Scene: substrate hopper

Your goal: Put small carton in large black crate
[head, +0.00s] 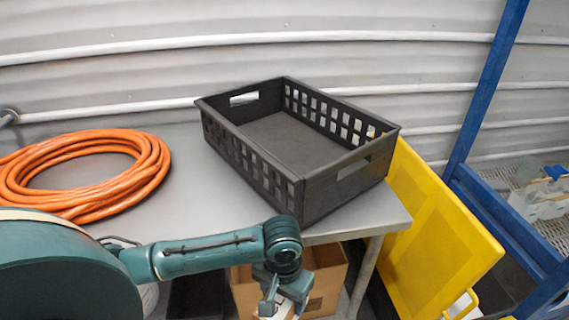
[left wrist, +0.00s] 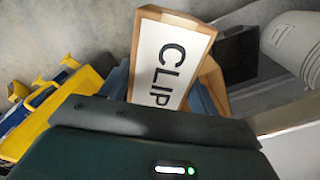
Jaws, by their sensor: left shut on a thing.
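The large black crate (head: 345,178) stands on the grey table, with slotted side walls and an empty floor as far as I see. My left gripper (head: 276,302) is low in front of the table edge, in front of and below the crate. It is shut on the small carton, whose white and brown top (head: 285,308) barely shows at the bottom of the head view. In the left wrist view the carton (left wrist: 165,62) shows a white face lettered "CLIP" and brown sides, between the fingers. My right gripper is not in view.
A coiled orange hose (head: 140,170) lies on the table (head: 205,185), left of the crate. An open brown cardboard box (head: 328,275) sits under the table. A yellow panel (head: 435,225) and blue frame (head: 485,90) stand at the right.

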